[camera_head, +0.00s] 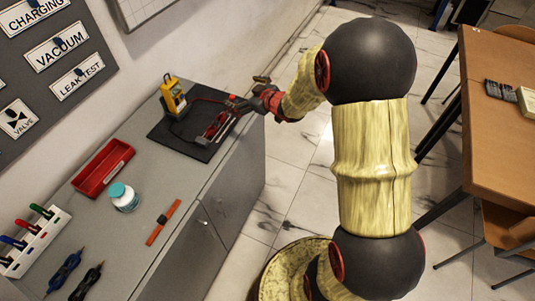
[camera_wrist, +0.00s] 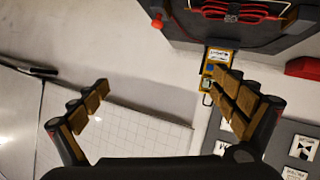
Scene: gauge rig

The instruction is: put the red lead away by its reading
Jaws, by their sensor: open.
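A yellow meter (camera_head: 173,96) stands on a black mat (camera_head: 163,141) on the grey counter; its reading is too small to make out. A thin red lead (camera_head: 208,100) runs near it across the mat, beside a red coiled or slotted part (camera_head: 216,126). In the wrist view the meter (camera_wrist: 213,66) shows beyond the right finger, with the red lead (camera_wrist: 238,14) at the top edge. My gripper (camera_head: 264,92) is past the right end of the mat, above the counter edge. Its fingers (camera_wrist: 160,84) are wide apart with nothing between them.
On the counter are a red tray (camera_head: 103,167), a white jar with a teal cap (camera_head: 124,197), an orange-and-black strip (camera_head: 163,222), a marker rack (camera_head: 35,240) and two screwdrivers. A board with signs (camera_head: 52,75) hangs on the wall. A wooden table (camera_head: 497,130) stands at right.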

